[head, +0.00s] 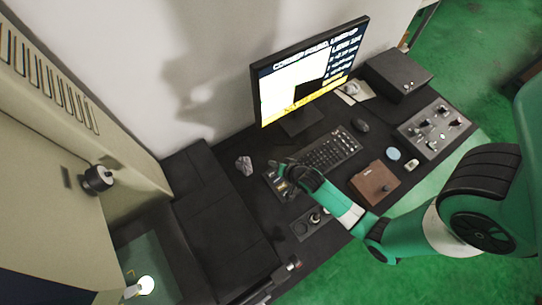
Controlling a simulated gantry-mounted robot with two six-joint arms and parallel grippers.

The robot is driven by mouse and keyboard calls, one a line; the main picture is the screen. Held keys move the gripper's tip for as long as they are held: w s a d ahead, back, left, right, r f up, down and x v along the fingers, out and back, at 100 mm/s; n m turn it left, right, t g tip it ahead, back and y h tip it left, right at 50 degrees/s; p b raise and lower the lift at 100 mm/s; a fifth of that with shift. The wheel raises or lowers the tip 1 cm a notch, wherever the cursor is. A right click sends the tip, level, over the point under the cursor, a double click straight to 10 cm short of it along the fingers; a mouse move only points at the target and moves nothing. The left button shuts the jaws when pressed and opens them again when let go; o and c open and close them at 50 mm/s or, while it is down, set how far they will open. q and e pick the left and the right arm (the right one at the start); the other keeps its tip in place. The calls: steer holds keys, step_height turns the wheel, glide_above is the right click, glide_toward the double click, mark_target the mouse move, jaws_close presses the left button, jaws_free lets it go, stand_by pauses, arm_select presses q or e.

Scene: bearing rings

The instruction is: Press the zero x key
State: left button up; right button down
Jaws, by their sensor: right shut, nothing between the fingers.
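My right arm comes in from the right, and its dark right gripper (285,173) is over a small dark key panel (270,184) left of the keyboard. The gripper is shut and empty. It hides part of the panel, and I cannot tell whether it touches a key. Small pale and yellowish marks show on the panel, but the zero x key cannot be picked out at this size. The monitor (312,78) shows a yellow and black picture with white text. My left gripper is not in view.
The black keyboard (332,152) and mouse (360,125) lie right of the gripper. A brown box (374,184), a grey switch panel (436,130) and a black box (397,73) stand farther right. A knob panel (311,223) lies below the gripper. A crumpled grey lump (244,165) lies to its left.

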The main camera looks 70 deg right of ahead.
steer(key=b, duration=0.7)
glide_above(274, 176)
step_height(274, 176, down, 8)
steer(key=shift+r, duration=0.2)
steer(key=shift+f+b, duration=0.6)
steer(key=shift+f, duration=0.15)
stand_by(0.8)
steer(key=shift+f+b, duration=0.3)
steer(key=shift+f, duration=0.3)
stand_by(0.5)
steer(key=shift+r, duration=0.1)
steer(key=shift+r+p, duration=0.6)
steer(key=shift+r, duration=0.1)
